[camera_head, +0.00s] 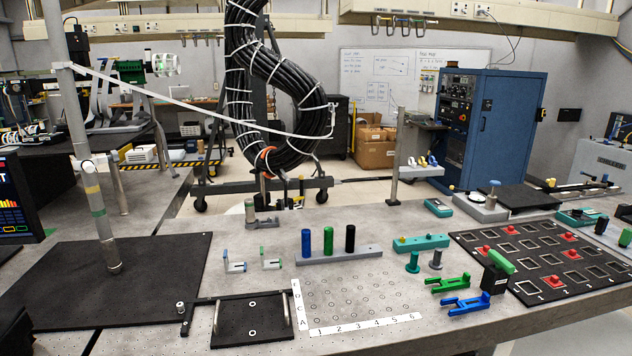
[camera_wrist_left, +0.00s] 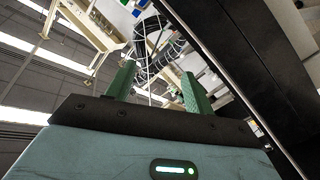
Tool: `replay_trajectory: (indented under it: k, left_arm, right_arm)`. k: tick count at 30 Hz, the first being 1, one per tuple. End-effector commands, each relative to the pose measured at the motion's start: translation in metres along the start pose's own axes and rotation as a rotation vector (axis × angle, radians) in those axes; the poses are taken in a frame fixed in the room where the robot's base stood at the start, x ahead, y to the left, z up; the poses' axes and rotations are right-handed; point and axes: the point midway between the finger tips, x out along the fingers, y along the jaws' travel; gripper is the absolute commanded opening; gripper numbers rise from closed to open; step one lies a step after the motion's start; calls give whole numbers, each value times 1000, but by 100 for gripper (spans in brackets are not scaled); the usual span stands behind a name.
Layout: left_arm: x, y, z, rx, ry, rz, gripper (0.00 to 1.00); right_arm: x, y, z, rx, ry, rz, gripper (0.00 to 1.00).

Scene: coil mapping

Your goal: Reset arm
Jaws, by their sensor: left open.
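My left gripper (camera_wrist_left: 159,72) shows in the left wrist view, with two green fingers standing apart and nothing between them. Its camera looks up toward ceiling lights and beams, and the black cable coil (camera_wrist_left: 158,45) shows beyond the fingers. In the head view neither gripper is in sight. The black cable coil (camera_head: 268,90) hangs on a wheeled stand behind the table. My right gripper is in no view.
The grey table (camera_head: 250,270) holds a black mat (camera_head: 60,285), a peg rack (camera_head: 338,254), a numbered hole grid (camera_head: 365,325), green and blue brackets (camera_head: 465,305), and a black slotted board (camera_head: 545,260). A grey pole (camera_head: 95,200) rises at left. A blue cabinet (camera_head: 485,130) stands behind.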

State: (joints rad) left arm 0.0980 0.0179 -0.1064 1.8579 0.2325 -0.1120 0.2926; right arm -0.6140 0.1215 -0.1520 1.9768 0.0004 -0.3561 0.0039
Motion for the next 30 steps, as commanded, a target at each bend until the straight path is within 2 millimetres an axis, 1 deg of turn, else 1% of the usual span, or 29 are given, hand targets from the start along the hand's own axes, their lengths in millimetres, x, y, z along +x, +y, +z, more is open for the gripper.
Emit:
replay_trajectory:
  k: [1, 2, 3, 5, 6, 8, 9, 11, 12, 15, 16, 18, 21, 24, 30]
  left_arm:
    - [-24, -9, 22, 47, -69, -27, 53]
    - [-37, -14, 34, 74, -107, -41, 53]
    - [-56, -20, 50, 112, -159, -59, 53]
    - [-85, -29, 72, 166, -239, -83, 53]
    - [-105, -34, 86, 202, -293, -96, 53]
    - [-137, -41, 106, 256, -375, -113, 53]
    - [-159, -45, 118, 289, -428, -122, 53]
    - [-191, -50, 133, 337, -506, -132, 53]
    - [-210, -52, 141, 368, -553, -136, 53]
    - [-253, -57, 158, 428, -654, -141, 53]
    - [-264, -58, 161, 441, -678, -141, 53]
    - [-282, -59, 166, 466, -722, -141, 53]
    - [-298, -60, 171, 487, -758, -140, 53]
    - [-302, -61, 172, 493, -768, -140, 53]
    - [-302, -61, 173, 492, -768, -140, 53]
  right_arm:
    - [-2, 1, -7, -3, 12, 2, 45]
    - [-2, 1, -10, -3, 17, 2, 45]
    - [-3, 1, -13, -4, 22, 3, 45]
    - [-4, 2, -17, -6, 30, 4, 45]
    - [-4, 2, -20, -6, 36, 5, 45]
    - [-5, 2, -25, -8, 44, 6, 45]
    - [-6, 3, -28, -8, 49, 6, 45]
    - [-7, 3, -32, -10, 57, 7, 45]
    - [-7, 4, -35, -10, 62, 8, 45]
    - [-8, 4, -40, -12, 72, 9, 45]
    - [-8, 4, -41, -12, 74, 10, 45]
    - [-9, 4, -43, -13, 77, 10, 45]
    - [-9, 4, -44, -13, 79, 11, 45]
    - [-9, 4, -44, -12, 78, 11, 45]
    - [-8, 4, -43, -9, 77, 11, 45]
